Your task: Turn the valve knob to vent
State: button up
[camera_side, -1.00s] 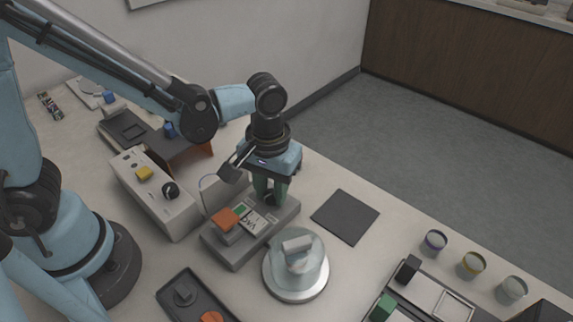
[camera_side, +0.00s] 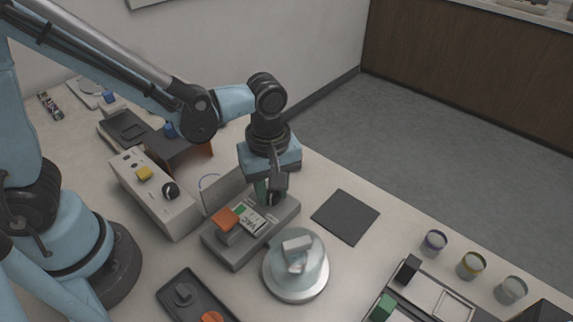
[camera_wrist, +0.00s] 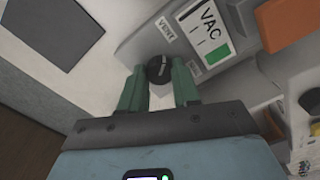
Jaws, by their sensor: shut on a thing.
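The valve knob (camera_wrist: 158,69) is small, round and black, on the grey vacuum unit (camera_side: 236,252). My gripper (camera_side: 269,198) points down at the back right end of this unit. In the wrist view, the green fingers of my gripper (camera_wrist: 158,80) stand on either side of the knob, shut on it. A white VENT label (camera_wrist: 165,29) lies beside the knob, and a second small label (camera_wrist: 195,68) lies on its other side. The knob's pointer direction is hard to read. In the side view my fingers mostly hide the knob.
The unit bears a VAC panel with a green patch (camera_wrist: 214,49) and an orange block (camera_side: 224,219). A clear dome on a round base (camera_side: 297,288) stands close in front. A white control box (camera_side: 157,200) is to the left. A dark mat (camera_side: 345,216) lies to the right.

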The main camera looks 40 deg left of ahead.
aim_at(268, 192)
jog(key=shift+n, duration=0.5)
jog(key=o, duration=1.1)
jog(key=shift+c, duration=0.2)
notch_tip(268, 192, up, 12)
dwell(0.3)
jog(key=s+a+f+m+t, duration=0.1)
jog(key=a+m+t, duration=0.6)
jog(key=a+m, duration=0.6)
jog(key=shift+s+a+f+m, duration=0.15)
jog(key=shift+s+f+m, duration=0.15)
